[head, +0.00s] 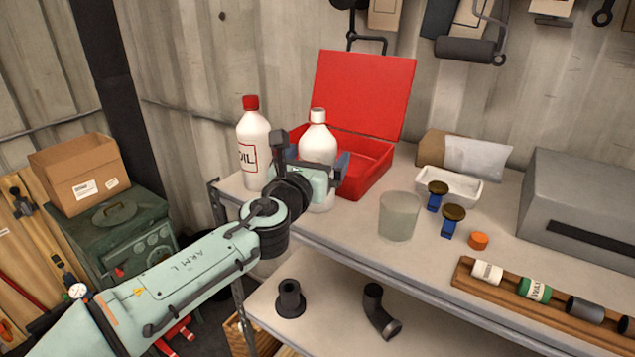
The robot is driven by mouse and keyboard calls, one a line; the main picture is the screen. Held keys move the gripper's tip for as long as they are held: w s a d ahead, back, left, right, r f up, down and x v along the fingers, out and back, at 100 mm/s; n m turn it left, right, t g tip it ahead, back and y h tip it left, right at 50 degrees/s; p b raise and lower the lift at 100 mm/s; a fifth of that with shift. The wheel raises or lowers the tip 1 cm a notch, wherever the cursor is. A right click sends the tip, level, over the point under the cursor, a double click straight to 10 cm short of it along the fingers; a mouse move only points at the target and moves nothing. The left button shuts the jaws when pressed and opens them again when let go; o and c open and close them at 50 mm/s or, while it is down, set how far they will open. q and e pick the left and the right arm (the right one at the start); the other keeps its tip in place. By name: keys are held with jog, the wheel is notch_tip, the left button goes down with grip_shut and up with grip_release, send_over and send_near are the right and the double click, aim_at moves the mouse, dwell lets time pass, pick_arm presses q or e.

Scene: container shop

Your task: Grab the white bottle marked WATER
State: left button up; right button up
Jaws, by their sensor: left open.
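A white bottle with a white cap (317,140) stands upright near the left end of the workbench, in front of the red case. Its label is hidden from this side, so I cannot read a marking. My left gripper (313,163) is open at this bottle, with one finger to its left and one to its right. I cannot tell whether either finger touches it. A second white bottle with a red cap (251,135), lettered OIL, stands to the left, partly behind my gripper. My right gripper is not in view.
The open red case (366,95) stands behind the bottle. A frosted cup (398,217), white dish (449,187), two blue-stemmed knobs (445,208) and an orange cap (479,240) lie to the right. A grey box (585,205) fills the right end. A lower shelf (335,318) holds black pipe pieces.

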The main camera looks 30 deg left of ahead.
pick_arm(q)
jog(key=w, duration=0.3)
jog(key=shift+w+a+f, duration=0.2)
jog(key=shift+w+a, duration=0.05)
jog(key=shift+a, duration=0.1)
jog(key=shift+s, duration=0.1)
jog(key=shift+c, duration=0.7)
jog(key=c, duration=1.3)
jog(key=shift+r+p, duration=0.15)
jog(key=shift+p, duration=0.15)
